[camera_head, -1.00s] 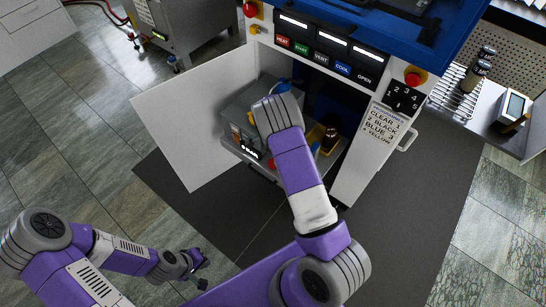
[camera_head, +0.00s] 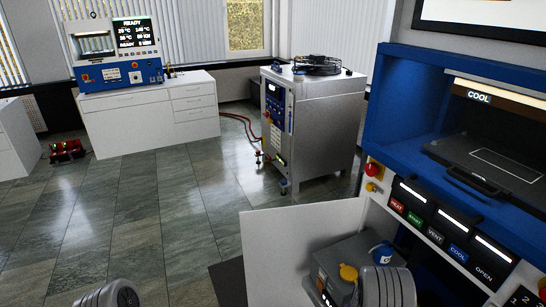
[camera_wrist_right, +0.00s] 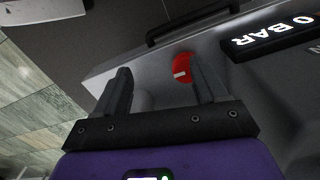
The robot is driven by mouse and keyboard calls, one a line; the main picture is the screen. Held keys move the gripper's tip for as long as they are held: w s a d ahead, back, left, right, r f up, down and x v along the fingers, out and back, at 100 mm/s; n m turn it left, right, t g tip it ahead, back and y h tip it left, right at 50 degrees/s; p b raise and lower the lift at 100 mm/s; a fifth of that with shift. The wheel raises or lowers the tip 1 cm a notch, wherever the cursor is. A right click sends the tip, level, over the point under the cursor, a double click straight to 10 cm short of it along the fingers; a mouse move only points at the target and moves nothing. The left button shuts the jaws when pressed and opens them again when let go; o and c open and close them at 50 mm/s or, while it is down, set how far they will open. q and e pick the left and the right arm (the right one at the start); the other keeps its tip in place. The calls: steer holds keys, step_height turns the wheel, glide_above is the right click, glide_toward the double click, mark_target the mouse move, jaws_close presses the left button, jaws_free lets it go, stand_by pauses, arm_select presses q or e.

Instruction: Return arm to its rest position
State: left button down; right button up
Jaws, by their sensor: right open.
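My right gripper (camera_wrist_right: 165,88) is open and empty in the right wrist view, its two fingers apart. A red round knob (camera_wrist_right: 182,66) with a pale mark shows beyond the fingers, on the grey unit (camera_wrist_right: 145,66). I cannot tell how far it is from the fingertips. In the head view, part of my right arm (camera_head: 386,288) shows at the bottom in front of the grey unit (camera_head: 340,262) in the press cabinet; its gripper is hidden there. A part of my left arm (camera_head: 108,297) shows at the bottom left, with its gripper out of view.
The open white cabinet door (camera_head: 290,245) stands left of the grey unit. The blue press (camera_head: 400,95) rises at the right. A lit display (camera_wrist_right: 275,33) reading "0 BAR" is close right of the gripper.

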steer(key=s+a+n+y, duration=0.4)
steer(key=s+a+n, duration=0.9)
steer(key=s+a, duration=0.5)
steer(key=shift+s+a+f+t, duration=0.3)
steer(key=shift+s+f+t, duration=0.15)
steer(key=shift+s, duration=0.3)
steer(key=shift+c, duration=0.4)
